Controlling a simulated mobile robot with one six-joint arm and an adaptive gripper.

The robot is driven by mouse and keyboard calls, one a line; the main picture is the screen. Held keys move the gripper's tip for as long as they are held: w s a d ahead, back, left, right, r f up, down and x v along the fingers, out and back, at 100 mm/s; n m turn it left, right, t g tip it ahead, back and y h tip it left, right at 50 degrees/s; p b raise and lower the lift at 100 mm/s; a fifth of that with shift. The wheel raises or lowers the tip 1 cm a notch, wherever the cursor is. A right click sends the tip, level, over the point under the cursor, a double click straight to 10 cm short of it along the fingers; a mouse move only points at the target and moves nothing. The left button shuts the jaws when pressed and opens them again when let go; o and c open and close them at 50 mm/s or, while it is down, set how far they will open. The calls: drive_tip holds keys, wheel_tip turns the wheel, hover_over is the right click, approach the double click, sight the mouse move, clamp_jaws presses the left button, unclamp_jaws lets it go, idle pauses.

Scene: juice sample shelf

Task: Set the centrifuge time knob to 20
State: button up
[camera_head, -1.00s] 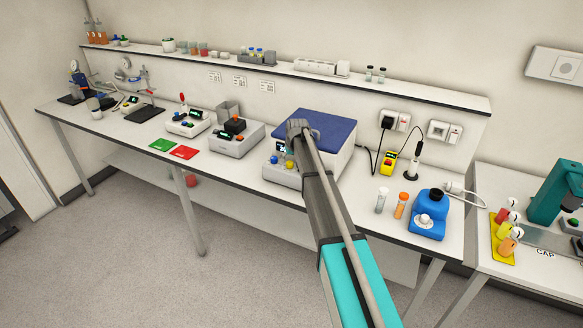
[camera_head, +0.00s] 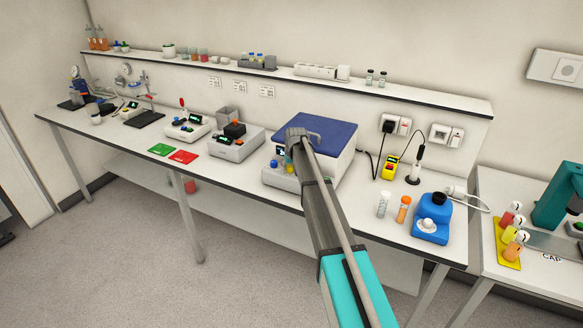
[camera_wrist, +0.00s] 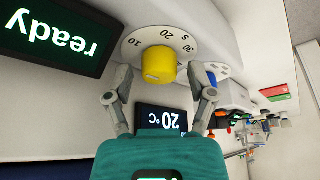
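The centrifuge (camera_head: 345,160) with a dark blue lid stands on the bench in the head view. In the wrist view its yellow time knob (camera_wrist: 158,66) sits on a white dial (camera_wrist: 192,25) marked 10, 20, 30 and S, seen upside down. I cannot tell which mark the knob points to. My gripper (camera_wrist: 161,74) is open, with one finger on each side of the knob and gaps between. In the head view my gripper (camera_head: 298,142) is over the centrifuge's front panel, its fingers mostly hidden.
Dark displays reading "ready" (camera_wrist: 52,35) and "20 °C" (camera_wrist: 160,119) are near the knob. A blue knob (camera_head: 274,163) is left of it. Red and green mats (camera_head: 183,156) lie left.

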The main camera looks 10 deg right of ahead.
clamp_jaws()
drive_tip(key=shift+d, duration=0.2)
drive_tip(key=shift+a, duration=0.1)
drive_tip(key=shift+m, duration=0.5)
drive_tip(key=shift+a+h, duration=0.1)
drive_tip(key=shift+h, duration=0.2)
drive_tip(key=m, duration=0.2)
drive_tip(key=m+h, duration=0.1)
drive_tip(key=m, duration=0.2)
drive_tip(key=shift+a+h, duration=0.1)
drive_tip(key=shift+h, duration=0.2)
drive_tip(key=m+h, duration=0.1)
drive_tip(key=m, duration=0.2)
drive_tip(key=m+g+h, duration=0.1)
drive_tip(key=m, duration=0.1)
drive_tip(key=shift+m+g, duration=0.3)
drive_tip(key=shift+m, duration=0.1)
